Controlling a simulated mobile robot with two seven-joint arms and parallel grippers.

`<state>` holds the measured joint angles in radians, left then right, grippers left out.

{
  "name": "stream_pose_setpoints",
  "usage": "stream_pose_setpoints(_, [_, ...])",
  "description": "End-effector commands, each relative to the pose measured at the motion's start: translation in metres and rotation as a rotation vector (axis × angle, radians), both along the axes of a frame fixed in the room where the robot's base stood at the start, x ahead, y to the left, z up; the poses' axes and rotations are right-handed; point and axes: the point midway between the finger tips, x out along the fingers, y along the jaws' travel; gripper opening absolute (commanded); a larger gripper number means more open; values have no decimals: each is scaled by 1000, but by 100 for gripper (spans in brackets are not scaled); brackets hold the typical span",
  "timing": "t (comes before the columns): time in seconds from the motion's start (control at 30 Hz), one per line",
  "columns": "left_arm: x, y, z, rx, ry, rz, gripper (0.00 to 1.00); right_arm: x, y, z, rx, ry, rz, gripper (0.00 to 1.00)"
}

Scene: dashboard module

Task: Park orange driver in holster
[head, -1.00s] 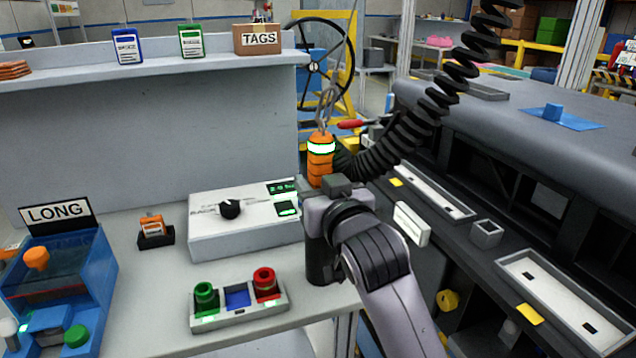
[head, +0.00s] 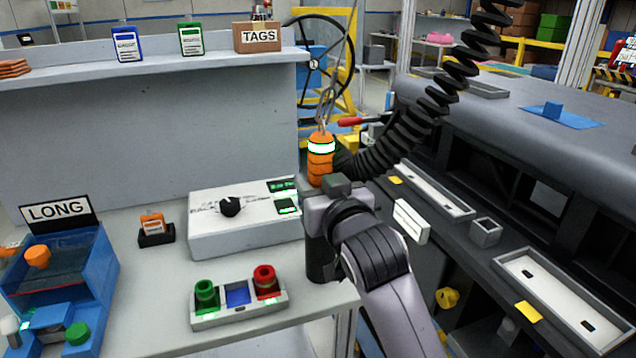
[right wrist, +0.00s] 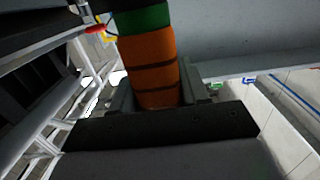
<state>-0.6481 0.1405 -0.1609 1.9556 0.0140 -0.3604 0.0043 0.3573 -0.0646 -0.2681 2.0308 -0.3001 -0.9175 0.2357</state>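The orange driver (head: 320,168), with a pale green-white band near its top, stands upright at the right end of the bench and hangs from a hook and cable. My right gripper (head: 334,187) is around its lower part. The right wrist view shows the orange body (right wrist: 152,65) with a green band between the two fingers, which appear closed on it. A dark cylinder (head: 319,262), possibly the holster, is directly below the gripper at the bench edge. My gripper and wrist partly hide it, and I cannot tell whether the driver's tip is inside. My left gripper is not in view.
A black coiled hose (head: 420,125) runs from behind the driver to the upper right. A white control box (head: 235,240) and a button tray (head: 240,316) lie left of the gripper. The dark dashboard module (head: 520,180) fills the right side.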

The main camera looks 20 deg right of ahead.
Motion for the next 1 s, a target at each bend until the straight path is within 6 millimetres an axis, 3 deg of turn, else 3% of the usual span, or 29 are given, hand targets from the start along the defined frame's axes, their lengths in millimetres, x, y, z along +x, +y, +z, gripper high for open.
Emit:
stream_pose_setpoints(0.03, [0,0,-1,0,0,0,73,0,0,-1,0,2,0,48])
stream_pose_setpoints(0.1, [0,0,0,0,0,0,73,0,0,-1,0,1,0,70])
stream_pose_setpoints(0.13, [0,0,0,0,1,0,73,0,0,-1,0,1,0,74])
stream_pose_setpoints(0.53, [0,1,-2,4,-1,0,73,-5,0,-2,0,4,0,74])
stream_pose_setpoints(1.0, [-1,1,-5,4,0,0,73,-62,-1,2,1,2,1,74])
